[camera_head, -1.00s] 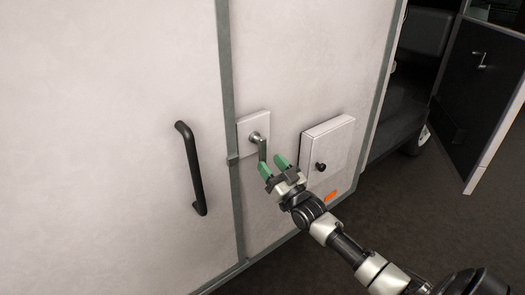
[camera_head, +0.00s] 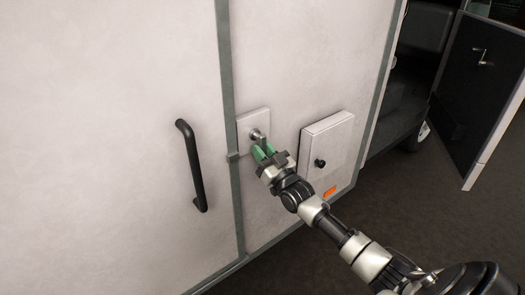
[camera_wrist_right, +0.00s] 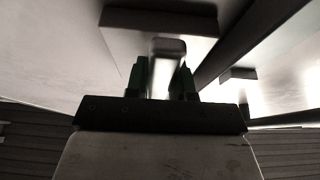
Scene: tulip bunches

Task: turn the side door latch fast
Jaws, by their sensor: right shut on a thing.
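The side door latch (camera_head: 257,135) is a metal lever on a pale square plate (camera_head: 247,123), just right of the grey door seam. Its lever points down, and its lower part is hidden by my gripper. My right gripper (camera_head: 264,152), with green fingertips, is shut on the latch lever. In the right wrist view, the lever (camera_wrist_right: 167,65) stands between the two green fingers (camera_wrist_right: 163,80), below the dark underside of the plate. My left gripper is not in view.
A black vertical handle (camera_head: 191,165) is on the white panel left of the seam. A white box with a black knob (camera_head: 320,163) sticks out right of the latch, close to my right arm. An open dark door (camera_head: 483,95) stands at far right.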

